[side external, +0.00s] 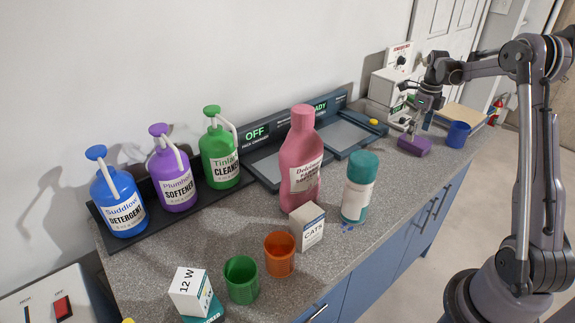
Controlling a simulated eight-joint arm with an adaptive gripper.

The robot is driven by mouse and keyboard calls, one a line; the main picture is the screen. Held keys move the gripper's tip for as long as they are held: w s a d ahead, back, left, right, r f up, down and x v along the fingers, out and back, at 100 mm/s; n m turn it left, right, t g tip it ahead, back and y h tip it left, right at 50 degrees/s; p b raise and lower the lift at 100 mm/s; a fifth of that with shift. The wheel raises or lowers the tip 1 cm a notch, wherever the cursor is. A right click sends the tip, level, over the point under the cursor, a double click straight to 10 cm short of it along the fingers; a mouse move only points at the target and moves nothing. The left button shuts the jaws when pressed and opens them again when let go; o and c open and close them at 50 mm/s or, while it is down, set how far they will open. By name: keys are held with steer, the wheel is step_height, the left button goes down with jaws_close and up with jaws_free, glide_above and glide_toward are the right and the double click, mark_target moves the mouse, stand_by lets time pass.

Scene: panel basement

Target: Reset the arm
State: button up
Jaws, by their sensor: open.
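My gripper (409,126) is at the end of my arm, pointing down over the far right part of the counter (222,217). Its fingers are small in this view, and they look open. A purple block-like object (413,146) lies just below or beside the fingers. I cannot tell whether they touch it. A blue cup (458,134) stands to the right of the gripper. A white machine (388,90) stands behind it to the left.
Blue, purple and green pump bottles (221,155) stand on a dark tray at left. A pink bottle (301,165), teal-capped canister (358,190), white box (307,228), orange cup (280,256), green cup (241,281) and another white box (190,290) crowd the front. Dark panels (272,163) line the wall.

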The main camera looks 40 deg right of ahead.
steer(key=shift+s+d+r, duration=0.1)
steer(key=shift+s+r, duration=0.15)
steer(key=shift+r, duration=0.4)
steer(key=shift+s+d+r, duration=0.1)
steer(key=shift+s+r, duration=0.1)
steer(key=shift+r, duration=0.4)
steer(key=s+d+r, duration=0.3)
steer(key=s+r, duration=0.4)
steer(key=s, duration=0.4)
step_height(320, 180, up, 17)
steer(key=w+a, duration=0.2)
steer(key=shift+w+r+n, duration=0.2)
steer(key=shift+w+n, duration=0.1)
steer(key=shift+w, duration=0.05)
steer(key=shift+s, duration=0.1)
step_height(320, 180, down, 12)
steer(key=s+d, duration=0.1)
steer(key=s, duration=0.1)
steer(key=shift+d+f, duration=0.15)
steer(key=shift+d, duration=0.15)
